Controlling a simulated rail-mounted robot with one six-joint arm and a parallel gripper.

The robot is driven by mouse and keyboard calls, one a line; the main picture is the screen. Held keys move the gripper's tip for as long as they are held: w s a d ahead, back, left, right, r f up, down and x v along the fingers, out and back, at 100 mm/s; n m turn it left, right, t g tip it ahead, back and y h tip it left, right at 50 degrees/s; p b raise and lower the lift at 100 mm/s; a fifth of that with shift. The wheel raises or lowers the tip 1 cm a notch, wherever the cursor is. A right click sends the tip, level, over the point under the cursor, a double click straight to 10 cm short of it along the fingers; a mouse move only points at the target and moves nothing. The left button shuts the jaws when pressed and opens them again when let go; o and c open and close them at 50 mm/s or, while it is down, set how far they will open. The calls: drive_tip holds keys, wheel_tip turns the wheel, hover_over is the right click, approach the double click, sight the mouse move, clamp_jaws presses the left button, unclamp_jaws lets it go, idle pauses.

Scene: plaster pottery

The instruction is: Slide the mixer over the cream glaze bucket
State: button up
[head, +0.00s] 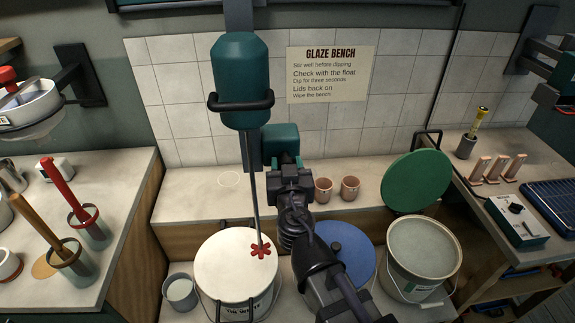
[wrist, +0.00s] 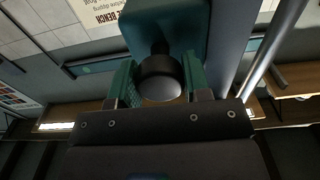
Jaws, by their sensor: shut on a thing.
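The mixer (head: 240,85) is a teal motor hanging from a rail, with a long thin shaft. Its red impeller (head: 260,250) appears above the right part of a bucket's white lid (head: 235,265). My gripper (head: 287,162) is at a teal block (head: 281,140) beside the shaft. In the wrist view, my gripper (wrist: 160,88) is shut on the dark round knob (wrist: 159,80) of that block. An open bucket (head: 422,255) at the right holds pale glaze. A blue-lidded bucket (head: 350,255) stands between, partly hidden by my arm. I cannot read which bucket is cream.
A green lid (head: 416,181) leans behind the open bucket. Two small pink cups (head: 349,188) stand on the back ledge. A small pail (head: 180,291) stands left of the white-lidded bucket. Side benches hold brush pots (head: 86,226) at left and a blue tray (head: 553,208) at right.

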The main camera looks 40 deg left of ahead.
drive_tip(key=o, duration=1.3)
drive_tip(key=shift+c, duration=0.2)
